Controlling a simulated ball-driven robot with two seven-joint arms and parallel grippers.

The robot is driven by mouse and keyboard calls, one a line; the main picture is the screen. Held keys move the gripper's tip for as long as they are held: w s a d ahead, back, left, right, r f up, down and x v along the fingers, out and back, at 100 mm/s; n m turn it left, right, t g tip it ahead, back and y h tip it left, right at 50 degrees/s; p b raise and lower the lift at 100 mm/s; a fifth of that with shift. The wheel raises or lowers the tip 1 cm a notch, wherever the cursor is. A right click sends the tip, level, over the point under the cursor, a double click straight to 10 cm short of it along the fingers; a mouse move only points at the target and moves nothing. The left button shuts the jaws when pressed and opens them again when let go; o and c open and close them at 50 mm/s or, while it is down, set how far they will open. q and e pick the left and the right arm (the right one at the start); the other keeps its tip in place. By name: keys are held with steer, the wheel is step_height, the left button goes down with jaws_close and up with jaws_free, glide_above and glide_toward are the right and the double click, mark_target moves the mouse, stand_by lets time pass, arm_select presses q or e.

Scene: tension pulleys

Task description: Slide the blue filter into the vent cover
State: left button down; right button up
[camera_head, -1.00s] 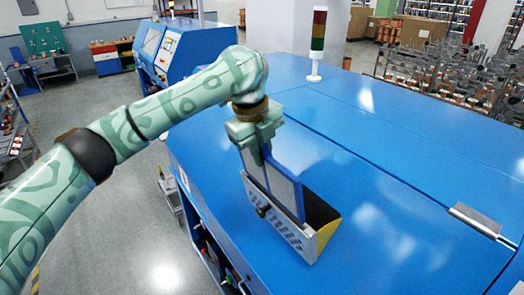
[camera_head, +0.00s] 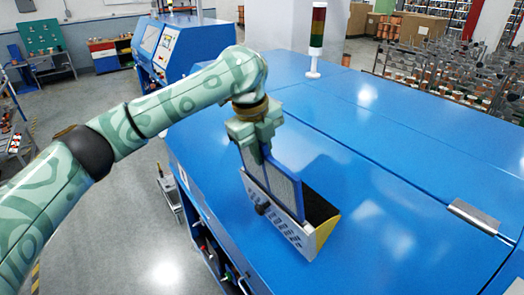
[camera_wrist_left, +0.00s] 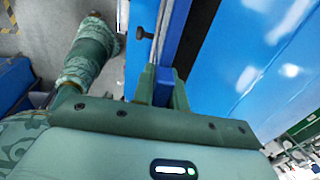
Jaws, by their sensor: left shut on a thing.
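The blue filter (camera_head: 287,188) is a flat panel with a blue frame and greyish mesh. It stands upright, tilted, with its lower part behind the perforated front of the vent cover (camera_head: 290,236). The cover is a silver holder with a dark knob, a yellow side and a dark inside, on the blue machine top. My left gripper (camera_head: 258,152) is shut on the filter's upper edge from above. In the left wrist view the filter (camera_wrist_left: 182,35) runs up from between the fingers, beside the cover's thin edge. The filter's lower edge is hidden. My right gripper is not in view.
The blue machine top (camera_head: 400,195) is clear to the right of the cover. A metal latch (camera_head: 474,217) sits at the right, and a signal light (camera_head: 317,35) stands at the back. Racks (camera_head: 450,75) stand behind. The machine's edge drops to the floor on the left.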

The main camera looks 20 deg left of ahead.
mark_target(270, 191)
arm_select(q)
steer(key=shift+f, duration=0.1)
stand_by(0.5)
steer(key=shift+w+d+f, duration=0.15)
steer(key=shift+f, duration=0.65)
steer(key=shift+w+d+f, duration=0.1)
steer(key=shift+f, duration=0.8)
steer(key=shift+w+d+f, duration=0.1)
steer(key=shift+w+f, duration=0.05)
steer(key=shift+f, duration=0.65)
steer(key=shift+w+d+f, duration=0.1)
steer(key=shift+w+f, duration=0.05)
steer(key=shift+f, duration=0.75)
steer(key=shift+w+d+f, duration=0.15)
steer(key=shift+f, duration=0.65)
steer(key=shift+w+d+f, duration=0.1)
steer(key=shift+f, duration=0.85)
